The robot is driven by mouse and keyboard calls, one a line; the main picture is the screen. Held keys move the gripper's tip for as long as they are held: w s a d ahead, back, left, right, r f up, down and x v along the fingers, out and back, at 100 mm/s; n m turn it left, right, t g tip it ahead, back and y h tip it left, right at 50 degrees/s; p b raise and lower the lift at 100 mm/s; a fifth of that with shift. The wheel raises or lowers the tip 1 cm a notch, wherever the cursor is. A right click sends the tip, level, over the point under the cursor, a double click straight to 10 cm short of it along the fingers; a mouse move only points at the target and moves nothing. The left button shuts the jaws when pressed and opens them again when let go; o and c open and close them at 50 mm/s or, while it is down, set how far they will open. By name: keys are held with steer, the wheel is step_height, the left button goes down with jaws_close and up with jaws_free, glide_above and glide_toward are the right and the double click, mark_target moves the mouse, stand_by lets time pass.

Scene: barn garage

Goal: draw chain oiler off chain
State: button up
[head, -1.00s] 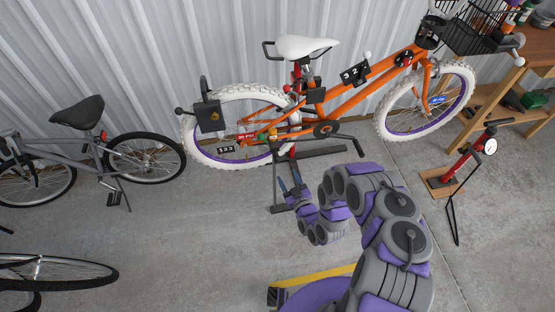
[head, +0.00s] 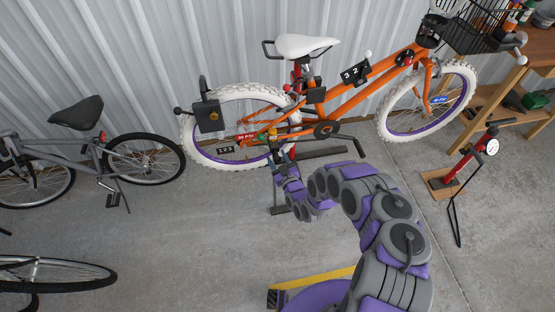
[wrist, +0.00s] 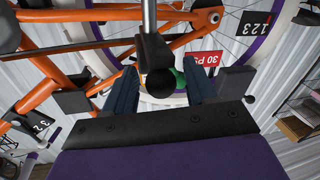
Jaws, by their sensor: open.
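The orange bike (head: 345,100) hangs in a stand, its chain and rear wheel at the left. A small yellow and green object, which looks like the chain oiler (head: 272,136), sits at the chain beside the rear wheel. My gripper (head: 276,158) is just below it, fingers open and pointing up at the bike. In the wrist view, the oiler's green side (wrist: 179,78) shows between the two dark fingers (wrist: 161,88), partly hidden behind a dark rounded part. I cannot tell whether either finger touches it.
A metal rod (wrist: 149,15) runs close in front of the fingers in the wrist view. A grey bike (head: 60,152) stands at the left, and a red floor pump (head: 468,160) stands at the right. Bare concrete lies in front of the orange bike.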

steer(key=shift+c, duration=0.5)
steer(key=shift+a, duration=0.1)
jaws_close()
steer(key=v, duration=0.2)
steer(key=a+p+v, duration=0.1)
steer(key=v, duration=0.2)
steer(key=shift+s+d, duration=0.1)
steer(key=shift+s, duration=0.3)
steer(key=shift+o, duration=0.5)
jaws_free()
